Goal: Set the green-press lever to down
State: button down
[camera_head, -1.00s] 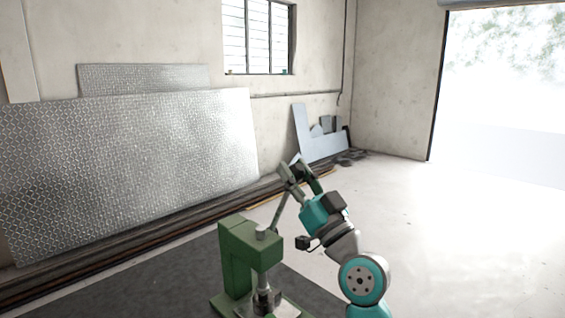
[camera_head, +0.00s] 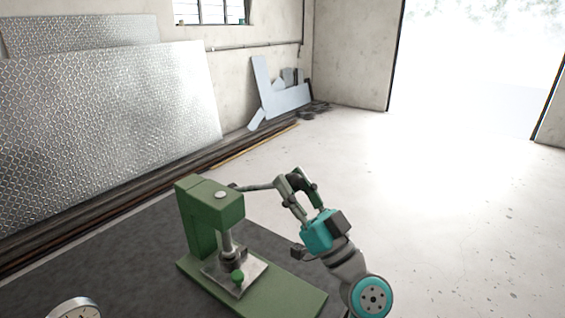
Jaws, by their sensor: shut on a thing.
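The green press (camera_head: 212,205) stands on a dark surface left of my arm, with a steel ram above its plate. Its thin grey lever (camera_head: 256,187) runs from behind the head toward the right and lies close to level. My gripper (camera_head: 284,183) is shut on the lever's outer end, to the right of the press head. The fingers hide the lever's tip. A green knob-like piece (camera_head: 238,277) sits on the press's metal plate (camera_head: 225,268).
A round dial (camera_head: 76,309) is cut off at the lower left edge. Metal sheets (camera_head: 110,130) lean on the back wall, with long dark bars (camera_head: 75,217) along its foot. The pale floor (camera_head: 440,220) to the right is clear.

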jog(key=shift+s+d+f+h, duration=0.1)
jog(key=shift+d+f, duration=0.1)
jog(key=shift+f, duration=0.4)
jog(key=shift+s+d+f+h, duration=0.1)
jog(key=shift+d+f, duration=0.05)
jog(key=shift+f, duration=0.5)
jog(key=shift+s+d+f+h, duration=0.1)
jog(key=shift+d+f, duration=0.1)
jog(key=shift+f, duration=0.4)
jog(key=c, duration=0.7)
grip_release()
jog(key=v, duration=1.2)
jog(key=shift+f, duration=0.1)
jog(key=shift+w, duration=0.1)
